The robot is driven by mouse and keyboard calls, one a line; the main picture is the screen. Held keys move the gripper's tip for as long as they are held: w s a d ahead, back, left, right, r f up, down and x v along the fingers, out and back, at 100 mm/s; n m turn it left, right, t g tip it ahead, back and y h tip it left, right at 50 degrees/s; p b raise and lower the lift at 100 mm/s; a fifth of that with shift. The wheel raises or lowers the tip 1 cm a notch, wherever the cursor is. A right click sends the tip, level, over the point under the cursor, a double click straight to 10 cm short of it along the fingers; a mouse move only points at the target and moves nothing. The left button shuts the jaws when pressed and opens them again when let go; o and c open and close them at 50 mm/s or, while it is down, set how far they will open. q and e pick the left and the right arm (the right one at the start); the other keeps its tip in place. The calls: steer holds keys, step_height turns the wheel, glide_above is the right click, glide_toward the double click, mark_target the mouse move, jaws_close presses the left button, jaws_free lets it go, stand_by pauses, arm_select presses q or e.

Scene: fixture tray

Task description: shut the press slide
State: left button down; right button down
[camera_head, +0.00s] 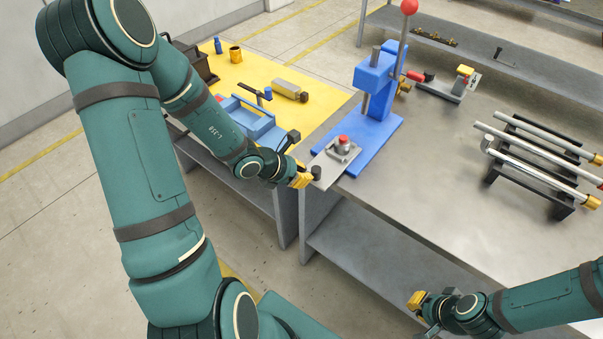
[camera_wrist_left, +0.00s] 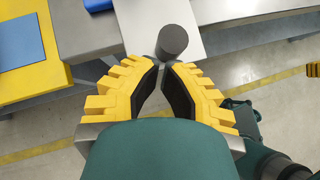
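The blue press (camera_head: 374,85) stands on the grey bench, with a red-balled lever. Its flat metal slide (camera_head: 326,170) sticks out from the blue base towards the bench edge and carries a small grey fixture with a red top (camera_head: 343,143). A dark round knob (camera_head: 316,173) sits at the slide's outer end; it also shows in the left wrist view (camera_wrist_left: 173,40). My right gripper (camera_head: 418,301) is low at the bench's front edge, away from the press.
A yellow-topped table (camera_head: 315,95) at left holds a blue tray (camera_head: 250,120), a mug and tools. A black rack with several metal rods (camera_head: 530,160) stands on the bench at right. The bench middle is clear.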

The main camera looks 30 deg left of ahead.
mark_target(331, 152)
arm_select(q)
steer(key=w, duration=1.1)
steer(key=shift+w+d, duration=0.1)
steer(key=shift+d, duration=0.3)
